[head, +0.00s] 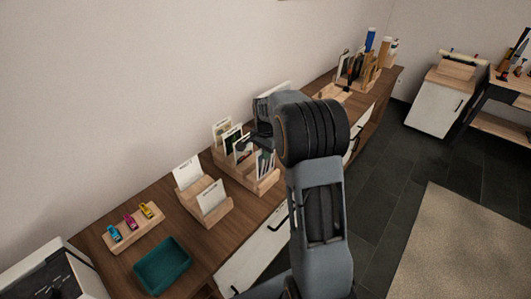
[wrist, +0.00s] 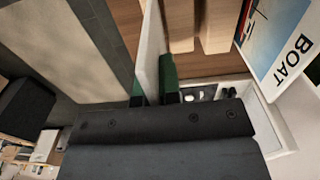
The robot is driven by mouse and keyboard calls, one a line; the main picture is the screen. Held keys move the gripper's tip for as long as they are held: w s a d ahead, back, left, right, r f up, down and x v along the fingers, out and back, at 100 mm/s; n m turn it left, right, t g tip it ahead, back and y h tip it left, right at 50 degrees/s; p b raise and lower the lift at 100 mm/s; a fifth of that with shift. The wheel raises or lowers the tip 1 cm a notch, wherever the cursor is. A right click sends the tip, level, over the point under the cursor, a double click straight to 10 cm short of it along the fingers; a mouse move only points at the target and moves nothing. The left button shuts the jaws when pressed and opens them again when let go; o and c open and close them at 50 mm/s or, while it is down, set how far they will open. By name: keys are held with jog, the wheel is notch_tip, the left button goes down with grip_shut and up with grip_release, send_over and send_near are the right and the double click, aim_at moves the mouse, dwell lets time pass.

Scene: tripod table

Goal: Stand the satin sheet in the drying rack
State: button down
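My gripper (wrist: 153,94) shows its green-padded fingers in the wrist view, closed on both sides of a thin white sheet (wrist: 151,45) seen nearly edge-on. I take it as the satin sheet; no label on it can be read. In the head view my gripper (head: 262,137) is over the counter, partly hidden by my wrist. A wooden slotted rack (head: 262,187) with several picture cards stands below and beside it. In the wrist view pale wooden bars (wrist: 216,25) lie just right of the sheet; I cannot tell whether the sheet touches them.
A wooden holder (head: 218,218) carries two white labelled cards. A teal tray (head: 162,265) and a wooden strip with coloured clips (head: 132,224) are nearer on the counter (head: 165,215). A BOAT picture (wrist: 285,45) stands close at right in the wrist view.

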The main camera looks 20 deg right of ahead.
jog(key=shift+f, duration=0.2)
jog(key=shift+f+b, duration=1.6)
jog(key=shift+f, duration=0.7)
jog(key=c, duration=1.2)
grip_release()
jog(key=shift+c, duration=0.2)
jog(key=shift+r, duration=0.15)
jog(key=shift+r+p, duration=3.35)
jog(key=shift+r, duration=1.05)
